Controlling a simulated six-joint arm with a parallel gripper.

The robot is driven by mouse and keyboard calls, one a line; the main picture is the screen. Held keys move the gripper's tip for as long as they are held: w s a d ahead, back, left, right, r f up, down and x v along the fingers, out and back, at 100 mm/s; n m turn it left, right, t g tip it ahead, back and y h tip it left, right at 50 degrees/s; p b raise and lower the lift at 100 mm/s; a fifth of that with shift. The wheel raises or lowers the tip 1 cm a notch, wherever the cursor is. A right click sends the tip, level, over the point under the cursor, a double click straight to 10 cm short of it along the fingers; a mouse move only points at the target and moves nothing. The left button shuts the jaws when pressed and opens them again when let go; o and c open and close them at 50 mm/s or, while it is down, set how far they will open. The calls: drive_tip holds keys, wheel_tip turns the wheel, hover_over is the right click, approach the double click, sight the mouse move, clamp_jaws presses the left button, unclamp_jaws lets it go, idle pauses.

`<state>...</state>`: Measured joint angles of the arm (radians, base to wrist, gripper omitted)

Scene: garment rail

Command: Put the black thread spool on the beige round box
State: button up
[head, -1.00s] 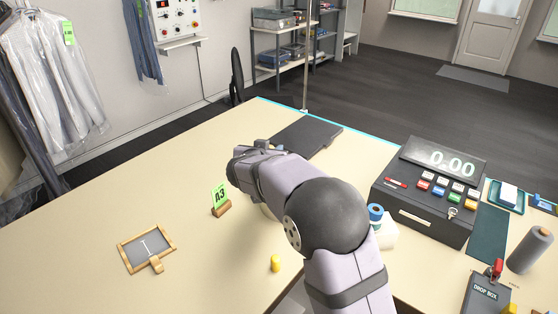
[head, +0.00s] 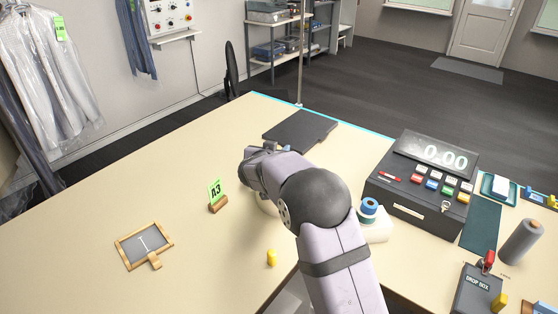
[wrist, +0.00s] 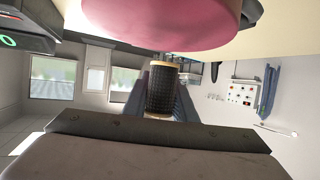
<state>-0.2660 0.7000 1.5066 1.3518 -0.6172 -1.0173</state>
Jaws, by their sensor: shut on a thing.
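The black thread spool (wrist: 160,91), dark and ribbed with pale ends, sits between the two fingers of my gripper (wrist: 162,98) in the wrist view. My gripper is shut on it. In the head view my gripper (head: 258,163) is above the counter, right of the A3 tag, and the arm hides the spool. A pale rounded edge (head: 265,206) shows just under the arm; it may be the beige round box, but most of it is hidden. I cannot tell the gap between spool and box.
A green A3 tag on a wooden block (head: 217,200) stands left of my gripper. A dark flat pad (head: 300,130) lies behind it. The register (head: 420,187) and blue tape roll (head: 369,208) are to the right. A large pink rounded surface (wrist: 160,22) fills the wrist view's top.

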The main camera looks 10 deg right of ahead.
drive_tip(key=shift+f, duration=1.9)
drive_tip(key=shift+f, duration=0.1)
drive_tip(key=o, duration=1)
drive_tip(key=shift+s+a, duration=0.1)
drive_tip(key=b+v, duration=0.2)
drive_tip(key=v, duration=1)
